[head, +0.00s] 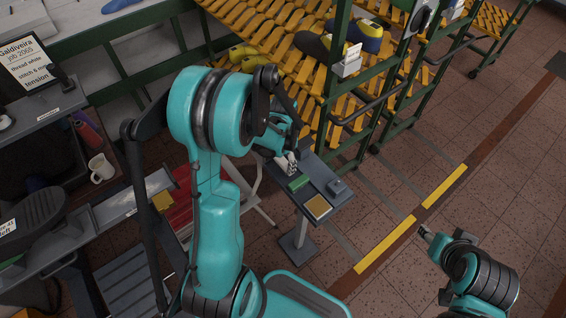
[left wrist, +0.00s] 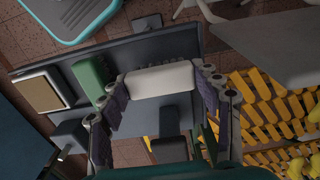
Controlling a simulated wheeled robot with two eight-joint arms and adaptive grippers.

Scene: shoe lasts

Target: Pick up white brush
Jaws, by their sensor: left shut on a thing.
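A white block, which I take to be the white brush (left wrist: 158,80), is between the two fingers of my left gripper (left wrist: 162,88) in the left wrist view. The fingers are shut on its two ends. In the head view my left gripper (head: 288,163) is over the back end of a small grey stand (head: 338,203), and its own arm partly hides it. I cannot tell whether the brush is clear of the stand's top. My right gripper (head: 428,235) is low at the right, over the floor and away from the stand. Its jaw opening is too small to make out.
A green block (head: 298,183), a tan-topped pad (head: 318,207) and a dark block (head: 337,187) are on the stand beside the brush. A green-framed rack (head: 335,90) with yellow slats and shoes is close behind. Open tiled floor (head: 420,200) is to the right.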

